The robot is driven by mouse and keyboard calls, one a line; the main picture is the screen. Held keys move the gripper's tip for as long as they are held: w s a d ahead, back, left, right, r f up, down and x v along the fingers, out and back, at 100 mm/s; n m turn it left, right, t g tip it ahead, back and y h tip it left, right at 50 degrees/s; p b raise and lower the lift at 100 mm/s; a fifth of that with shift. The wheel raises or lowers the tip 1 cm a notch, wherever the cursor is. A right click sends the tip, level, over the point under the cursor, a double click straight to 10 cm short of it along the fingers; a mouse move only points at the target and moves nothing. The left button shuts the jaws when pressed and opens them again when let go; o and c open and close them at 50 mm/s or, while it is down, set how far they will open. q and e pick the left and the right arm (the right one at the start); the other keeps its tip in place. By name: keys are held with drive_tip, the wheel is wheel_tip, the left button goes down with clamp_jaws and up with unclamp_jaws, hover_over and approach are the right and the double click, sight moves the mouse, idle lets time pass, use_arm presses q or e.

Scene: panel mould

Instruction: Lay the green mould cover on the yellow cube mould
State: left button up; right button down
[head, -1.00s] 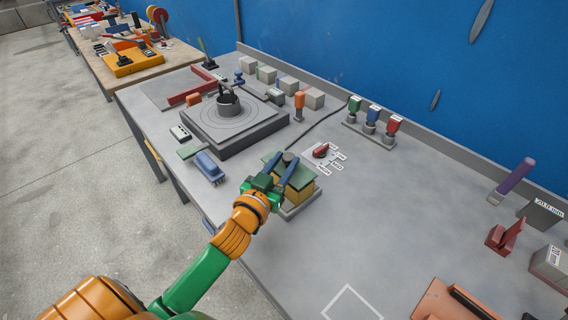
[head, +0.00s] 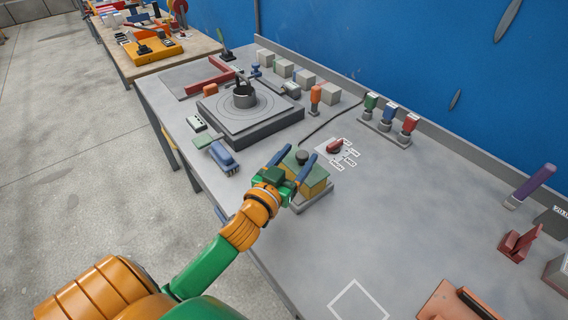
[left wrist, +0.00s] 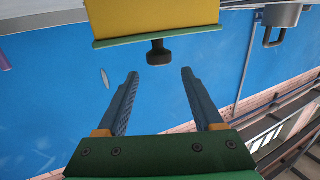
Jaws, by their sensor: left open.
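The yellow cube mould (head: 316,187) stands on a grey base near the table's front edge. The green mould cover (head: 317,174) lies on top of it, looking flat, with its dark knob (head: 302,157) up. In the left wrist view, the picture is upside down: the green cover (left wrist: 160,38) sits against the yellow mould (left wrist: 150,15), with no clear gap. My left gripper (head: 299,154) is open, its blue fingers on either side of the knob's line. In the left wrist view the knob (left wrist: 159,52) is just past the fingertips, apart from them. My right gripper is not in view.
A round-topped grey machine plate (head: 250,122) and a blue brush-like tool (head: 224,158) are left of the mould. A red rotary switch (head: 334,147) lies behind it. Red, blue and green upright parts (head: 388,116) stand at the back. The table front right has a white outlined square (head: 358,300).

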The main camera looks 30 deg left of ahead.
use_arm(q)
drive_tip(key=s, duration=1.1)
drive_tip(key=shift+s+d+r+p, duration=0.2)
drive_tip(key=shift+d+p, duration=0.1)
drive_tip(key=shift+p, duration=0.05)
